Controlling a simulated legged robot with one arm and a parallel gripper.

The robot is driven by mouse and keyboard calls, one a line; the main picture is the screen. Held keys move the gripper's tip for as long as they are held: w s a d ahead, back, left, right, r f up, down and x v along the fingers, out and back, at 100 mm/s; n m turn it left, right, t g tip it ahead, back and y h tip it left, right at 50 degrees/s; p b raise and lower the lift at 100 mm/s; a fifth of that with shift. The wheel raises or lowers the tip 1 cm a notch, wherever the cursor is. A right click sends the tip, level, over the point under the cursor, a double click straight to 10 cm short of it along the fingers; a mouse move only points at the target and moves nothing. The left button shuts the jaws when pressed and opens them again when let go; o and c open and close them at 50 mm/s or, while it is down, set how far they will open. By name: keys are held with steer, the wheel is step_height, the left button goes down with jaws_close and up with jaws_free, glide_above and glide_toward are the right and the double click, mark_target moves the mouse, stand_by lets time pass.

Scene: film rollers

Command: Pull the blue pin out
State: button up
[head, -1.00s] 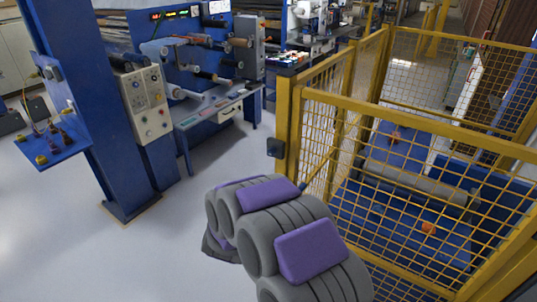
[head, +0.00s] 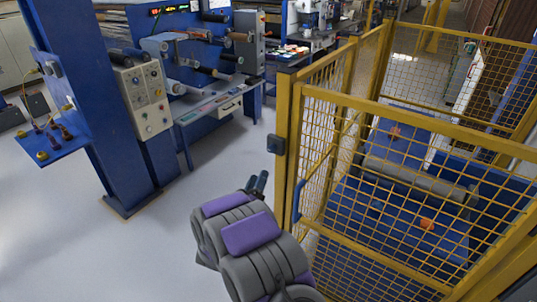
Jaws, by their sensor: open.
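A small upright blue piece (head: 297,201) shows on the near post of the yellow mesh cage. It may be the blue pin, but I cannot tell for sure at this size. My gripper (head: 258,182) shows as two dark fingertips beyond the end of my grey and purple arm, left of the post. It is open, and I see nothing between the fingers. A gap shows between it and the blue piece in the picture. Much of the gripper is hidden behind my arm.
The yellow cage (head: 400,107) fills the right side, with rollers and orange pieces inside. A dark box (head: 276,144) sits on its post. A blue machine (head: 185,70) and a blue column (head: 85,110) stand left. The floor between is clear.

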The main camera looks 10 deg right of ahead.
mark_target(270, 151)
steer(key=b+x, duration=0.1)
steer(key=x, duration=1.1)
steer(key=shift+c, duration=0.2)
jaws_close()
